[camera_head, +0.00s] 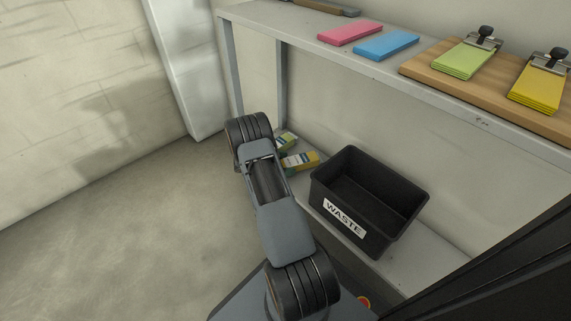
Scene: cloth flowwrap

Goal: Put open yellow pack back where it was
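I cannot tell whether the yellow pack is open. My gripper is not visible; only my arm's links and joints show, reaching up from the bottom to the left end of the shelves. On the upper shelf, a clamped yellow cloth stack (538,88) sits on a wooden board (418,66).
A black bin marked WASTE (398,224) stands on the lower shelf (425,264) and looks empty. The upper shelf (375,74) holds a pink cloth (350,33), a blue cloth (386,45) and a clamped green stack (463,60). The floor at left is clear.

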